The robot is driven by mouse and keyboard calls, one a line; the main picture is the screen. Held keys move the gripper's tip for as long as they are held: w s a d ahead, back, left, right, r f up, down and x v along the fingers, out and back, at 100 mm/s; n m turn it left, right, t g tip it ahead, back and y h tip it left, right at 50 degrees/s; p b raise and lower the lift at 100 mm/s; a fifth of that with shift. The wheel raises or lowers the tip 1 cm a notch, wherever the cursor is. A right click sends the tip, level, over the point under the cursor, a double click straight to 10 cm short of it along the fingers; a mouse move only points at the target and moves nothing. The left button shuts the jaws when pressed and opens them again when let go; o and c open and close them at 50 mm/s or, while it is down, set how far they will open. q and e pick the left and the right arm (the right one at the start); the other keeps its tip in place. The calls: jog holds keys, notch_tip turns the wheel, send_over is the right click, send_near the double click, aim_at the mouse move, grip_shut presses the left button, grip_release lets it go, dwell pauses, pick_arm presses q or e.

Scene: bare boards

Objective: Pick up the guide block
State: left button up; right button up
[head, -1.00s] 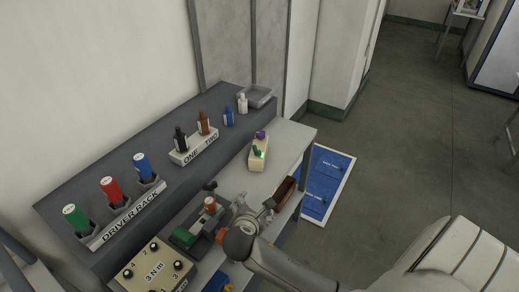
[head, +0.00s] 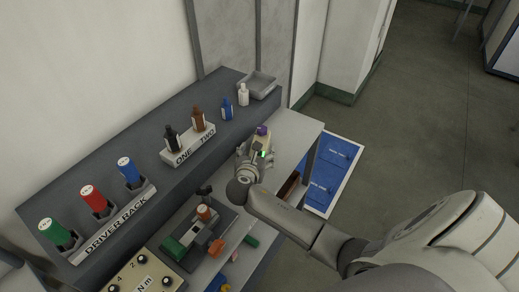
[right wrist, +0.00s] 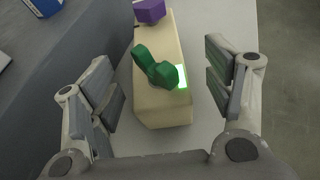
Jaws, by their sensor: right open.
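A long cream block (right wrist: 161,105) lies on the grey bench in the right wrist view. A dark green two-lobed piece (right wrist: 155,70) sits on its top beside a glowing green patch. A purple piece (right wrist: 149,11) is at its far end; it also shows in the head view (head: 262,130). I cannot tell which of these is the guide block. My right gripper (right wrist: 163,78) is open, with one finger on each side of the cream block and gaps between. In the head view my right gripper (head: 257,155) hides much of the block. My left gripper is not in view.
A dark raised shelf runs along the left, with a driver rack (head: 118,222), a bottle holder (head: 188,150) and a grey tray (head: 260,85). A fixture (head: 198,238) with green and orange parts stands nearer. A brown bin (head: 289,185) is at the bench's right edge.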

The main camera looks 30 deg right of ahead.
jog(key=shift+w+d+f, duration=0.2)
jog(key=shift+d, duration=0.05)
jog(key=x, duration=0.3)
jog(key=shift+w+f, duration=0.25)
jog(key=shift+f, duration=0.2)
jog(key=shift+w+d+f, duration=0.3)
jog(key=shift+w, duration=0.05)
jog(key=shift+c, duration=1.6)
jog(key=c, duration=0.7)
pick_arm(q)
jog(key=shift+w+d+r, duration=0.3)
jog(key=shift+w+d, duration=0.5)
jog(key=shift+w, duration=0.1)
pick_arm(e)
jog(key=shift+c, duration=0.6)
jog(key=shift+r, duration=0.25)
